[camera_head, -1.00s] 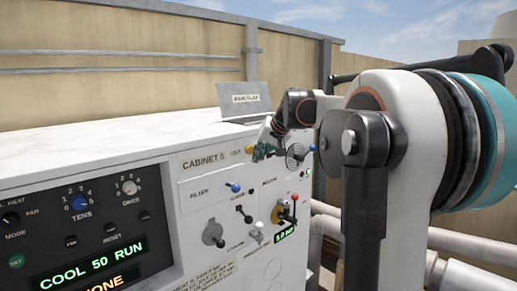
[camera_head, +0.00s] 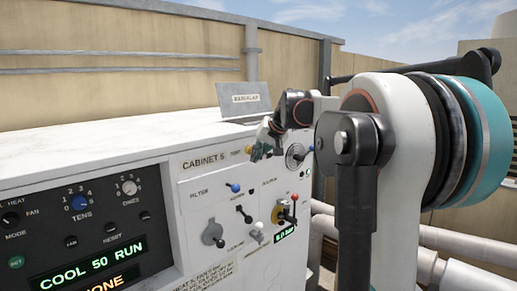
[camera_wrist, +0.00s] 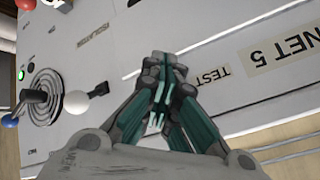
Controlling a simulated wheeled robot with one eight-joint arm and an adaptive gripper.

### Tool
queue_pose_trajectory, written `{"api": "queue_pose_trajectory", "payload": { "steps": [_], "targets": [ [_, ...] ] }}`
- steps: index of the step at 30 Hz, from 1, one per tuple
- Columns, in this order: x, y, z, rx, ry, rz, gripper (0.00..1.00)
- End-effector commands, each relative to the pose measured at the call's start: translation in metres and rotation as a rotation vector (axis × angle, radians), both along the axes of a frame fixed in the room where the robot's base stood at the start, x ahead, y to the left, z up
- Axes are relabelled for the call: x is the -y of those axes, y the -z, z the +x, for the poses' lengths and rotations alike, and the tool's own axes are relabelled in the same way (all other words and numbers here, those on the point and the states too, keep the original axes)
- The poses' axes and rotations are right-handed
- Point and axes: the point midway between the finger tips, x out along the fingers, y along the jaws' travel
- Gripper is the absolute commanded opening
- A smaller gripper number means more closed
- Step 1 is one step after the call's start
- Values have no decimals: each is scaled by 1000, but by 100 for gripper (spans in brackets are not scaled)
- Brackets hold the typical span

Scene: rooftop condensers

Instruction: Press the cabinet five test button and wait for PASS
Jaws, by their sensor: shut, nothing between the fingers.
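The white cabinet front (camera_head: 215,175) carries a CABINET 5 label (camera_head: 203,161) with the word TEST beside it. A small yellow test button (camera_head: 249,150) shows just right of that word, largely behind my fingers. My gripper (camera_head: 256,151) is shut and empty, with its fingertips at the button; I cannot tell whether they touch it. In the wrist view the shut fingers (camera_wrist: 162,62) point at the panel beside the upside-down TEST word (camera_wrist: 212,76), and the button is hidden. No PASS reads on the displays I can make out.
A dark control panel (camera_head: 145,222) at left shows COOL 50 RUN. Below the gripper are a blue-knobbed lever (camera_head: 233,187), a red-knobbed lever (camera_head: 294,197) and a small green display (camera_head: 284,234). A round dial (camera_head: 296,156) sits close right. Pipes (camera_head: 405,235) run at right.

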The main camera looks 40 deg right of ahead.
Motion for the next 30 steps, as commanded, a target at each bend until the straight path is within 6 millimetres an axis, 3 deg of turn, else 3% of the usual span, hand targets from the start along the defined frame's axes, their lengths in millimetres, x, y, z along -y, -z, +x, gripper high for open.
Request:
{"api": "queue_pose_trajectory", "payload": {
  "steps": [30],
  "targets": [
    [-1, 0, 9, 0, -1, -1, 0]
  ]
}}
